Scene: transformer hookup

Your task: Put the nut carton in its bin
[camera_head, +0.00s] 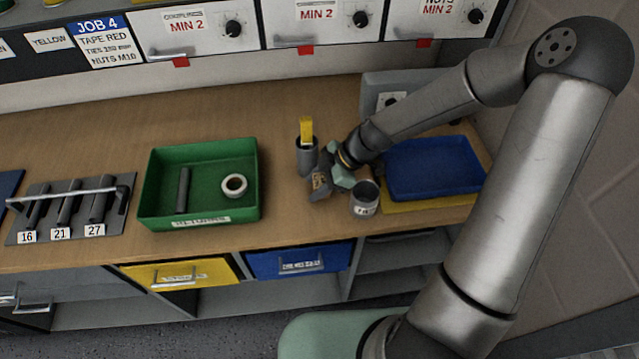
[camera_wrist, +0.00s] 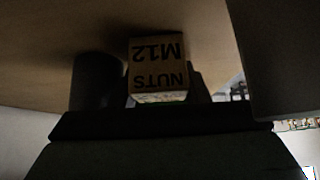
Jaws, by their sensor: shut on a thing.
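The nut carton (camera_head: 319,184) is a small brown box low over the bench top. In the wrist view, the carton (camera_wrist: 158,62) shows the print "NUTS M12" upside down. My gripper (camera_head: 327,178) is shut on it. I cannot tell whether the carton touches the bench. At the top right, a white cabinet front (camera_head: 432,14) reads "NUTS MIN 2", partly cut off by the picture edge. Which bin is the carton's own is not clear from the views.
A grey cup (camera_head: 306,158) with a yellow item stands behind the carton, and a grey tin (camera_head: 364,200) in front to its right. A green tray (camera_head: 210,205) lies left, a blue tray (camera_head: 435,165) right. The job sign (camera_head: 103,42) lists "NUTS M10".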

